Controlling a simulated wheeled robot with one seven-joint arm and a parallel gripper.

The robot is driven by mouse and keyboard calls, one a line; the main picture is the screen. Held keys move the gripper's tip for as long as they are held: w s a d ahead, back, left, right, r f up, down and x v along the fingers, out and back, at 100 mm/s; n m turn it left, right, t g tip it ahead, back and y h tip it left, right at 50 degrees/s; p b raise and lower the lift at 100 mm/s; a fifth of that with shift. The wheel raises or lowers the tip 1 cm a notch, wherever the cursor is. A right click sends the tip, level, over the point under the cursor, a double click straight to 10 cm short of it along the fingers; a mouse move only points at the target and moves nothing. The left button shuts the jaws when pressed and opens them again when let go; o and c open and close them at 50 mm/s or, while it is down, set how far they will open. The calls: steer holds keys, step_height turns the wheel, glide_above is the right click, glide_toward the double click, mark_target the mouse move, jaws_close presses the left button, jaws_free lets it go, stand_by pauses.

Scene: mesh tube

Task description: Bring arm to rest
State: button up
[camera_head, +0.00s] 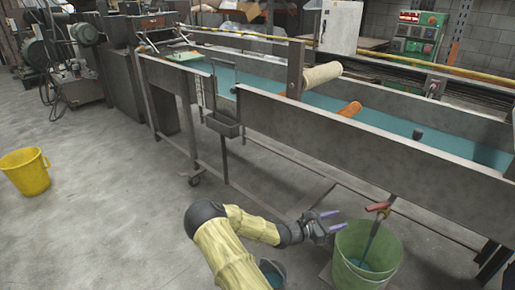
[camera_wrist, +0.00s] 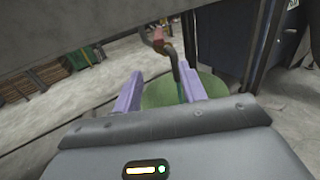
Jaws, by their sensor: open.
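My gripper (camera_head: 327,222) is at the end of my yellow-sleeved arm, low in front of the long trough. Its two purple fingers are apart and nothing shows between them in the head view. It points toward a green bucket (camera_head: 349,245), just left of the bucket's rim. In the wrist view my gripper (camera_wrist: 160,92) has its fingers spread, with the green bucket (camera_wrist: 160,96) beyond them. A red-handled valve (camera_head: 377,207) with a pipe hangs over the bucket. The valve's red handle (camera_wrist: 158,36) also shows in the wrist view, beyond the fingertips.
A yellow bucket (camera_head: 26,171) stands at the far left. A small metal box (camera_head: 222,124) hangs on the trough's side.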

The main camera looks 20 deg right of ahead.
steer(key=s+a+f+m+g+y, duration=0.1)
steer(key=s+a+m+g+y, duration=0.2)
steer(key=s+a+m+y, duration=0.7)
steer(key=s+a+r+m+t+y, duration=0.2)
steer(key=a+r+m+t+y, duration=0.3)
steer(key=a, duration=0.6)
steer(key=s+a+r+m+t+y, duration=0.1)
steer(key=s+a+r+m+y, duration=0.15)
steer(key=a+r, duration=0.65)
steer(key=w+p+v, duration=0.2)
steer(key=p+v, duration=1.1)
steer(key=p, duration=0.1)
steer(key=w+a+r+p+v, duration=0.1)
steer(key=w+p+v, duration=0.2)
steer(key=p+v, duration=1)
steer(key=shift+w+r+p, duration=0.2)
steer(key=shift+w+p, duration=0.3)
steer(key=shift+p, duration=0.05)
steer(key=shift+y, duration=0.25)
